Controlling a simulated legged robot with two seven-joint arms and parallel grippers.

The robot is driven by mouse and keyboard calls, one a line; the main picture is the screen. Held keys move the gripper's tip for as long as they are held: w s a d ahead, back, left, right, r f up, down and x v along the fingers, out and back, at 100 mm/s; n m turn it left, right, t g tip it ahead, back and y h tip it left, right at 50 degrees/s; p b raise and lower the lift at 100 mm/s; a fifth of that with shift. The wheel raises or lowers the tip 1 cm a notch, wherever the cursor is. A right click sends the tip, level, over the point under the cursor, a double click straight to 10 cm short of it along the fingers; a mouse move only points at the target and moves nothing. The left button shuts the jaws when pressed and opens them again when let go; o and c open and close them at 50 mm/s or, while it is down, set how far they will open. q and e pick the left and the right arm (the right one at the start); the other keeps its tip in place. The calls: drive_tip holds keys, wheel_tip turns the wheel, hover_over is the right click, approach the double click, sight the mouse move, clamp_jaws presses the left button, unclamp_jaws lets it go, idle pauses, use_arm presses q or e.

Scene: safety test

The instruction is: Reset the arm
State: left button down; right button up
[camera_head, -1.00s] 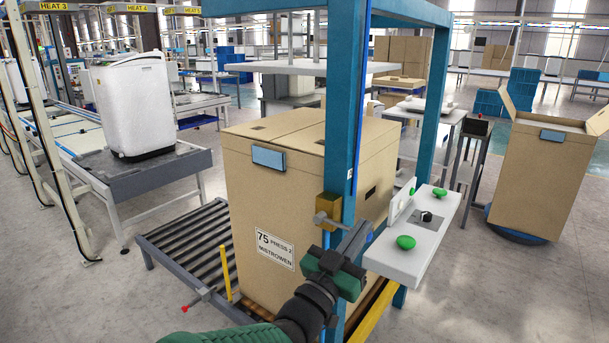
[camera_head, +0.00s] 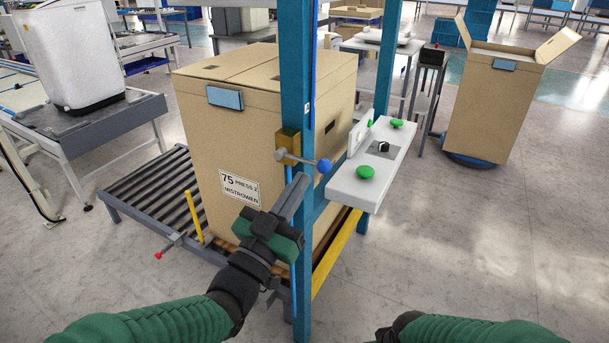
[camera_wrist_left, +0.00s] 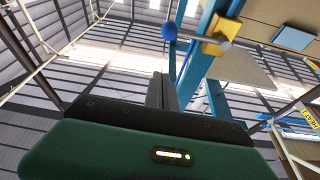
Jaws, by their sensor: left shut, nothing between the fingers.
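My left gripper (camera_head: 298,187) is shut and empty, its grey fingers pointing up just below the lever. In the left wrist view, the shut fingers (camera_wrist_left: 161,92) point towards the blue ball (camera_wrist_left: 169,32), with a visible gap. The yellow bracket (camera_wrist_left: 222,35) is right of the ball. My right sleeve shows at the bottom right; its gripper is out of view.
A white panel with green buttons (camera_head: 375,165) juts out right of the post. An open box (camera_head: 490,105) stands farther right. The floor at right is clear.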

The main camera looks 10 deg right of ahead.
use_arm(q)
drive_tip(key=shift+a, duration=0.1)
drive_tip(key=a+f+n+g+y, duration=0.25)
drive_tip(key=a+f+y, duration=0.25)
drive_tip(key=a+f, duration=0.45)
drive_tip(key=a+f+n+g+y, duration=0.2)
drive_tip(key=a+f+g+y, duration=0.3)
drive_tip(key=f, duration=0.8)
drive_tip(key=s+a+f+n+g+y, duration=0.2)
drive_tip(key=s+a+f+g, duration=0.3)
drive_tip(key=s, duration=0.5)
drive_tip(key=s+a+f+n+g+y, duration=0.1)
drive_tip(key=s+a+f+n+g, duration=0.15)
drive_tip(key=s+a+f, duration=0.5)
wheel_tip(320, 180, up, 18)
drive_tip(key=s+d+m+p, duration=0.1)
drive_tip(key=d+p, duration=0.1)
drive_tip(key=p, duration=1.5)
drive_tip(key=shift+r, duration=0.15)
drive_tip(key=shift+s, duration=0.1)
